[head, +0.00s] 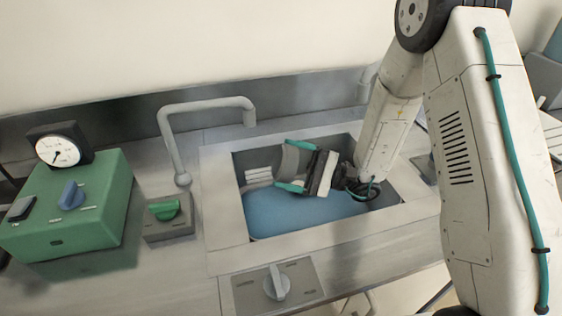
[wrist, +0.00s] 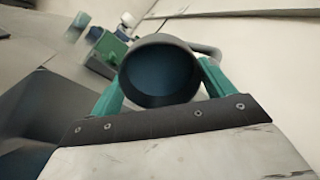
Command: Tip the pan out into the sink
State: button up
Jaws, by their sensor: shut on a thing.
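The sink (head: 222,195) is a square basin with a pale rim and blue water or a blue floor (head: 300,212) inside. My gripper (head: 287,165) reaches down into the basin opening, its green fingers shut on the grey pan (head: 297,158). The pan looks tipped on its side over the sink, partly hidden by the fingers and palm. In the wrist view, the pan (wrist: 160,72) shows a round rim and dark bluish inside between the green fingers. I cannot tell whether anything is left in it.
A grey faucet (head: 205,106) stands at the sink's back left. A green box (head: 75,205) with a gauge and knobs sits at left, beside a green-handled valve (head: 166,210). A grey knob panel (head: 277,285) is at the front.

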aim_at(291, 148)
jog(key=shift+r+h, duration=0.3)
jog(key=shift+h, duration=1.05)
jog(key=shift+r+h, duration=0.25)
jog(key=shift+h, duration=1.15)
jog(key=shift+r+h, duration=0.3)
jog(key=shift+h, duration=1.05)
jog(key=h, duration=0.2)
jog(key=r+h, duration=0.1)
jog(key=h, duration=0.1)
jog(key=a+h, duration=0.1)
jog(key=h, duration=0.1)
jog(key=shift+r, duration=0.15)
jog(key=shift+h, duration=1)
